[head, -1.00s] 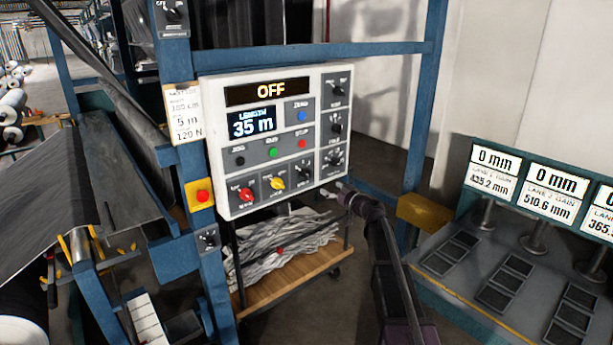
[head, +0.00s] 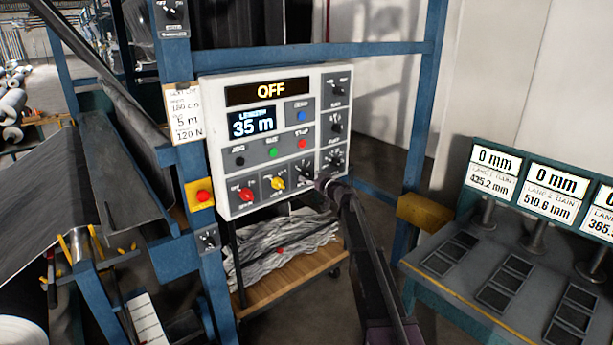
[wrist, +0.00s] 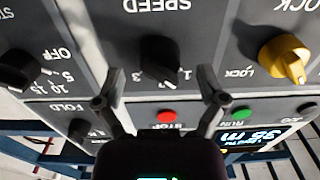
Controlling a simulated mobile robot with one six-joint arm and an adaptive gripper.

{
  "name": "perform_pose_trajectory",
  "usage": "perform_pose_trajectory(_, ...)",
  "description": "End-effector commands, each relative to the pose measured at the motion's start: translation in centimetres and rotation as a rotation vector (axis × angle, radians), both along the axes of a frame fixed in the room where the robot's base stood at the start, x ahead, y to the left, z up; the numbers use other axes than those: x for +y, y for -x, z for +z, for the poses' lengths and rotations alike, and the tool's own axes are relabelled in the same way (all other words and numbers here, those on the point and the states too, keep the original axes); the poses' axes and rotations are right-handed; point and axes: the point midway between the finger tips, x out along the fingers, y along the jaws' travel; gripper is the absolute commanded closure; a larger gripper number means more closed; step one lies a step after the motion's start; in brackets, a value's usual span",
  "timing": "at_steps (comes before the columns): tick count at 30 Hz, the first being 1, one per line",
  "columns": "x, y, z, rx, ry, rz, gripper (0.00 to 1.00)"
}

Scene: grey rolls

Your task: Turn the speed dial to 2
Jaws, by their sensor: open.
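The speed dial (wrist: 158,58) is a black knob under the upside-down word SPEED in the wrist view. In the head view the black knob (head: 304,170) is on the lower row of the white control panel (head: 213,140), right of the yellow knob. Digits 1 and 3 show near it, but I cannot tell its setting. My gripper (wrist: 159,73) is open, its two fingers apart on either side of the dial, not visibly touching it. In the head view my gripper (head: 322,184) is at the panel's lower right, just beside the dial.
A yellow lock knob (wrist: 285,58) and a black knob (wrist: 18,70) flank the dial. The red stop button (wrist: 166,116) and green run button (wrist: 243,115) are close to the fingers. The panel display (head: 270,91) reads OFF. A blue post (head: 420,130) stands at right.

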Motion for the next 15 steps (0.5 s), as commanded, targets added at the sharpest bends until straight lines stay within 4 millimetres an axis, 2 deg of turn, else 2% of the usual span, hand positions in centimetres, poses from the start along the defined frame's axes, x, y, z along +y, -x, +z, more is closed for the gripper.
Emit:
perform_pose_trajectory(6,1.00,-1.41,0.00,0.000,0.000,0.000,0.09)
perform_pose_trajectory(15,1.18,-1.56,0.00,0.000,0.000,-0.001,0.09)
